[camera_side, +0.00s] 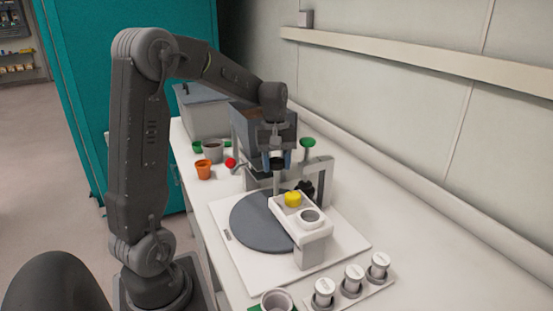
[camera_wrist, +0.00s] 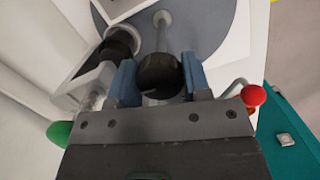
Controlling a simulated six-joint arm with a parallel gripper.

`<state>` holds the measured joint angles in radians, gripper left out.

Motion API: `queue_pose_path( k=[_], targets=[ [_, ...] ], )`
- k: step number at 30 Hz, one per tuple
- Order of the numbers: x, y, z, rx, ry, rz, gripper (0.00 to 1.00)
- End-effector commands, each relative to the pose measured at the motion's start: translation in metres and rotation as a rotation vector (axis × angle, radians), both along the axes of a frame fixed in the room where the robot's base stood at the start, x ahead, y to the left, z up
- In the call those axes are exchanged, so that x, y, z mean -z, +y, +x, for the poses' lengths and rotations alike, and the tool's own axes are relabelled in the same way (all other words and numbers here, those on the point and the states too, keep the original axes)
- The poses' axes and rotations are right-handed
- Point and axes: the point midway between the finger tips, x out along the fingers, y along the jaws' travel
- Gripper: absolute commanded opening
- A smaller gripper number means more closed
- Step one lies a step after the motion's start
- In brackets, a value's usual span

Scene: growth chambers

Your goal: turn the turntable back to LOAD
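The turntable (camera_side: 258,228) is a dark grey disc on a white base plate (camera_side: 345,243), partly under a white block-like station (camera_side: 312,250). A post with a round black knob (camera_wrist: 160,76) rises from the disc side in the wrist view. My gripper (camera_side: 277,160) is at the far side of the disc, pointing down. In the wrist view its two blue fingers (camera_wrist: 161,80) stand on either side of the knob, which fills the gap between them. No LOAD marking is legible; a small dark mark (camera_side: 228,236) sits on the plate's left edge.
A red-balled lever (camera_side: 230,163) and a black hand knob (camera_side: 306,188) are close to my gripper. A yellow piece (camera_side: 293,198) sits on the station. An orange pot (camera_side: 203,169) stands left, a green-topped item (camera_side: 308,142) behind, and white-lidded jars (camera_side: 352,277) in front.

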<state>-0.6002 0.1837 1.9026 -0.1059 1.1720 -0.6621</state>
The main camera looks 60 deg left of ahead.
Motion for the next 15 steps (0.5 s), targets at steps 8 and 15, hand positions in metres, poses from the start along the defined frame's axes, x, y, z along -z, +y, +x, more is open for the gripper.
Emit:
queue_pose_path(
  k=[8, 15],
  targets=[
    [-0.0004, 0.0001, 0.0003, 0.064, -0.001, 0.001, 0.31],
    [-0.0007, 0.0001, 0.0002, 0.41, -0.001, 0.002, 0.31]
  ],
)
